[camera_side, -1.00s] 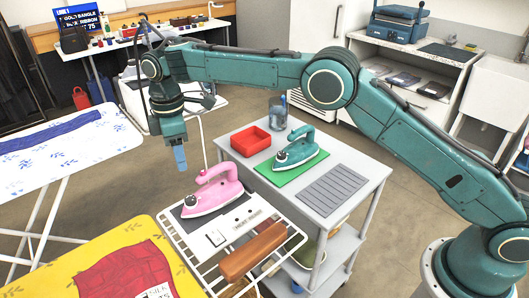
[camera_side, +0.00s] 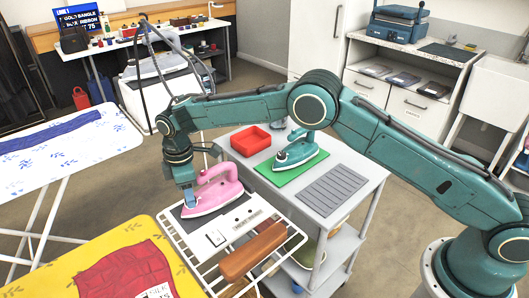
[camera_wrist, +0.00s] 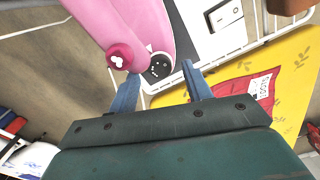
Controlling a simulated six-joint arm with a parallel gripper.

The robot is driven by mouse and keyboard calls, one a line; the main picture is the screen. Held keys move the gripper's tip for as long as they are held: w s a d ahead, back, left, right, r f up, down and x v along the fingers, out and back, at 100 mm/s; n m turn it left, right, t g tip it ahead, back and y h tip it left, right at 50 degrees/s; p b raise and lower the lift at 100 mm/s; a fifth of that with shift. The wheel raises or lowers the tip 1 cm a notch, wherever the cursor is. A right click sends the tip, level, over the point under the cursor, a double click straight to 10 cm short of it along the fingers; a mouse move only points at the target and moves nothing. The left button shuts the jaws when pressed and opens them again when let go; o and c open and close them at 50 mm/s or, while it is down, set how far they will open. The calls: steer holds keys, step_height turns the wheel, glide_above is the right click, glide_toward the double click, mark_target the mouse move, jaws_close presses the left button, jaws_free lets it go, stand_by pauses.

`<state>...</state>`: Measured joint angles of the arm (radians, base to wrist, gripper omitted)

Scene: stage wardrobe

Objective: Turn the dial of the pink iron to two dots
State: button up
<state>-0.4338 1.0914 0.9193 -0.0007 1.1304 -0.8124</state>
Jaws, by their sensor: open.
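The pink iron (camera_side: 222,192) sits on a dark pad on the white rack. In the wrist view the iron (camera_wrist: 160,22) is at the top, with a darker pink round knob (camera_wrist: 119,57) bearing a white mark. Beside it is a dark round face (camera_wrist: 158,68) with small white marks. The marks are too small to read a setting. My gripper (camera_side: 189,202) is down at the left end of the iron. In the wrist view my gripper (camera_wrist: 160,82) is open, blue fingers apart, with nothing held. The left fingertip is close to the knob; contact cannot be told.
A teal iron (camera_side: 297,153) stands on a green mat on the grey trolley (camera_side: 350,200), near a red tray (camera_side: 250,140). The white rack (camera_side: 200,252) also holds a brown padded roll (camera_side: 253,252). A yellow ironing board (camera_side: 60,262) lies at front left.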

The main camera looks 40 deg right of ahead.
steer(key=shift+f, duration=0.6)
steer(key=shift+c, duration=0.3)
steer(key=c, duration=0.9)
steer(key=shift+c, duration=0.2)
steer(key=shift+m, duration=2.9)
steer(key=o, duration=1)
